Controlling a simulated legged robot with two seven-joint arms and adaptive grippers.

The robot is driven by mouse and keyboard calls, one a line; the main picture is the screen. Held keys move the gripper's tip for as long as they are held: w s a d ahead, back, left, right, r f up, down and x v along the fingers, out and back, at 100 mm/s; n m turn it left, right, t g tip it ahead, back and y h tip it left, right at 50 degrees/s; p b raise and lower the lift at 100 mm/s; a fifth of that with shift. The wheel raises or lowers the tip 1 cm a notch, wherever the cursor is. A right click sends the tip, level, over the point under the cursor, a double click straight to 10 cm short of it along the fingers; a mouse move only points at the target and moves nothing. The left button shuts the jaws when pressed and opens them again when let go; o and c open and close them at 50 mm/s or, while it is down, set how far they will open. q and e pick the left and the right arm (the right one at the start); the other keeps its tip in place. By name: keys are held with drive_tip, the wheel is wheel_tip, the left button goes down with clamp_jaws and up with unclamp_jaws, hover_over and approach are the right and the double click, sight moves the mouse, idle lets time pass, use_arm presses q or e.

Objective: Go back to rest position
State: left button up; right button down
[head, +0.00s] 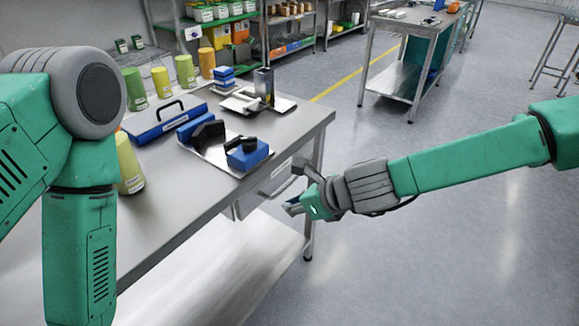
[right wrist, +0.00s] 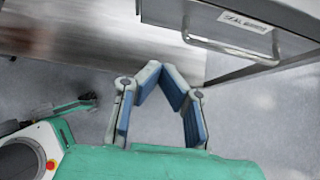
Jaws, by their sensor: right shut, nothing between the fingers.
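My right gripper (head: 294,208) is in front of the steel workbench (head: 180,230), beside its right front leg and below the tabletop. In the right wrist view its two fingers (right wrist: 160,70) meet at the tips and hold nothing. My left arm (head: 80,220) hangs down at the left of the head view, and its gripper is out of that picture. At the left of the right wrist view, a small green and dark part looks like my left gripper (right wrist: 85,103). Its fingers are too small to read.
A drawer with a bar handle (right wrist: 235,45) is under the bench, near my right gripper. Blue and black parts (head: 248,153), a blue case (head: 165,118) and yellow-green containers (head: 186,72) stand on top. Open floor (head: 450,240) lies to the right.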

drive_tip(key=s+d+f+n+g+h, duration=0.2)
drive_tip(key=s+d+f+n, duration=0.5)
drive_tip(key=s+f, duration=0.15)
drive_tip(key=s+d+f+n+g+h, duration=0.1)
drive_tip(key=s+d+f+n+h, duration=0.1)
drive_tip(key=s+d+f+n, duration=0.65)
drive_tip(key=s+d+n+g+h, duration=0.1)
drive_tip(key=s+d+n+h, duration=0.2)
drive_tip(key=s+d+n, duration=0.7)
drive_tip(key=s+d, duration=0.4)
drive_tip(key=d, duration=0.1)
drive_tip(key=shift+d+f+g+h, duration=0.3)
drive_tip(key=shift+f+h, duration=0.1)
drive_tip(key=shift+a, duration=0.15)
